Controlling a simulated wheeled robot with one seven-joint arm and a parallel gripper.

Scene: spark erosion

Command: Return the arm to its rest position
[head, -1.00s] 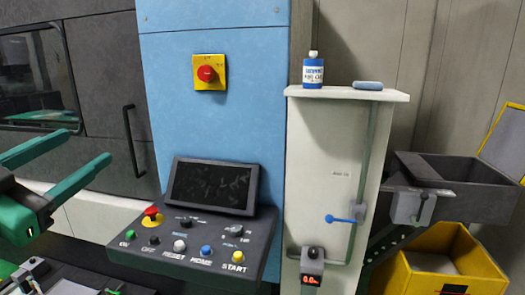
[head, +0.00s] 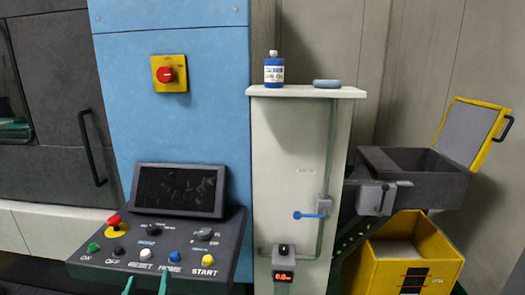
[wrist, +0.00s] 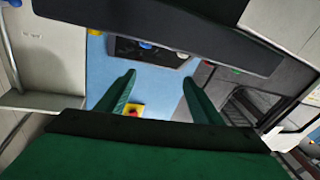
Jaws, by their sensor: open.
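My gripper (head: 146,284) shows only as two green fingertips at the bottom edge of the head view, in front of the control panel (head: 150,262). In the wrist view my gripper (wrist: 158,88) has its two green fingers wide apart with nothing between them. The rest of my arm is hidden below the head view. The wrist view looks upside down, with the blue machine face (wrist: 155,75) behind the fingers.
The panel carries a red emergency button (head: 113,222) and several coloured buttons. A screen (head: 180,190) stands behind them. To the right are a white cabinet (head: 300,150) with a bottle (head: 274,71), a dark bin (head: 420,180) with its lid raised, and a yellow crate (head: 415,240).

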